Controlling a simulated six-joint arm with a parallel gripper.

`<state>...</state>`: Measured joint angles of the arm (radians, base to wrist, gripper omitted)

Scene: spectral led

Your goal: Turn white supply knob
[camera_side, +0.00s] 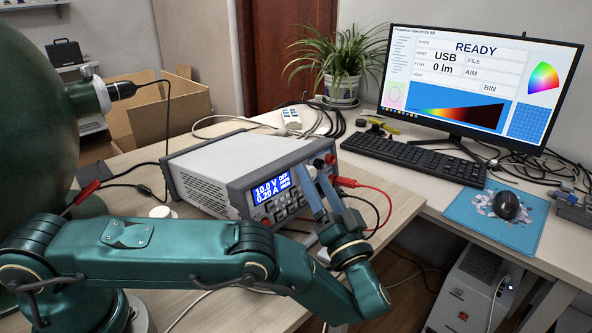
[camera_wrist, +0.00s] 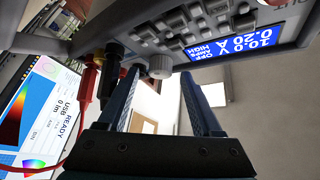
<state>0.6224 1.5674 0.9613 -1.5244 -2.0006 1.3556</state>
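The white supply (camera_side: 222,160) stands on the wooden table, its dark front panel facing right. Its blue display (camera_side: 271,189) reads 10.0 V, 0.20 A and OFF; the same text shows inverted in the wrist view (camera_wrist: 236,42). The pale round knob (camera_wrist: 160,66) is on the panel beside the black and red plugs. My gripper (camera_side: 316,178) is at the panel with its blue fingers apart. In the wrist view the fingertips (camera_wrist: 160,74) are on either side of the knob, with visible gaps. In the side view the fingers hide the knob.
Red and black leads (camera_side: 375,190) hang from the panel's right end, close to my fingers. The monitor (camera_side: 480,85) reads READY, USB and 0 lm. A large green sphere (camera_side: 40,110) stands at left.

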